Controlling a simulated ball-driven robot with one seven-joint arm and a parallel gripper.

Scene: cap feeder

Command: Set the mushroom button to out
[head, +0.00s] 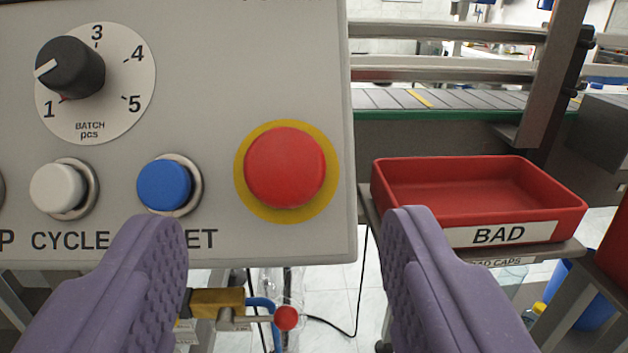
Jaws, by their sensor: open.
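The red mushroom button (285,167) sits on a yellow ring (243,200) at the lower right of the grey control panel (225,60). From this angle I cannot tell whether it is in or out. My gripper (285,225) is open and empty, its two purple fingers spread wide. The fingertips are lower in the picture than the button, one to its left and one to its right. They do not appear to touch it.
A blue button (164,185), a white button (58,188) and a black batch knob (70,67) are left of the red button. A red BAD tray (550,200) stands to the right, before a conveyor (400,98). A red-tipped valve lever (286,318) is below the panel.

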